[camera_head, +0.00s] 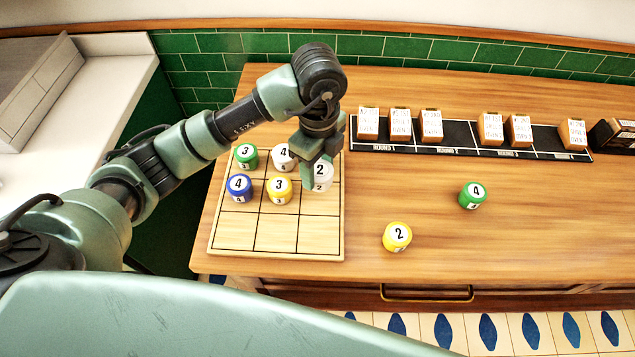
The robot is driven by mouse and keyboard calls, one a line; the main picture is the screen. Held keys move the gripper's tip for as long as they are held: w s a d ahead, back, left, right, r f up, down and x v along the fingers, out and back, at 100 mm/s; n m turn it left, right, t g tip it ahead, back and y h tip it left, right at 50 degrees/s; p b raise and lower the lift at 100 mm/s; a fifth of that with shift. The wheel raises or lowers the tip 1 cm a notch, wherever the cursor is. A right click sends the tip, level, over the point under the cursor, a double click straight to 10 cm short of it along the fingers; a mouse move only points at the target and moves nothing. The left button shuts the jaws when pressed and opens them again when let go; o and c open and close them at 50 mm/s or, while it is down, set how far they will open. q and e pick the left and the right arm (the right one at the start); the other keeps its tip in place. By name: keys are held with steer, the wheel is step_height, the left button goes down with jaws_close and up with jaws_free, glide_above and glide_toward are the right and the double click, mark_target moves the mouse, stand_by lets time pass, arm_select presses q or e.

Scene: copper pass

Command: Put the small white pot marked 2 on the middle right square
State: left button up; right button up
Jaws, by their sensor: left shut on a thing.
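The small white pot marked 2 (321,177) is in my left gripper (316,162), which is shut on it from above. The pot is upright at the right side of the wooden three-by-three board (322,234), over the area of the middle right square. It looks slightly higher than the pots beside it, but I cannot tell whether its base touches the board. The gripper and pot hide most of the back right square. My right gripper is not in view.
On the board stand a green 3 pot (246,156), white 4 pot (284,157), blue 4 pot (239,188) and yellow 3 pot (279,190). The front row is empty. A yellow 2 pot (397,237) and green 4 pot (473,195) stand on the counter (560,220). A black strip (465,143) holds tickets.

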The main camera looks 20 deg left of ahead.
arm_select(q)
steer(key=shift+d+f, duration=0.1)
steer(key=shift+f, duration=0.7)
step_height(320, 180, down, 4)
steer(key=shift+f+p, duration=0.25)
steer(key=shift+p, duration=0.35)
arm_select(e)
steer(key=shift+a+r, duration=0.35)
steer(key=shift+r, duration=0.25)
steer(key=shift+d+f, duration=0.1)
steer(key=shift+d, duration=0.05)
arm_select(q)
steer(key=o, duration=1.5)
steer(key=shift+f, duration=0.15)
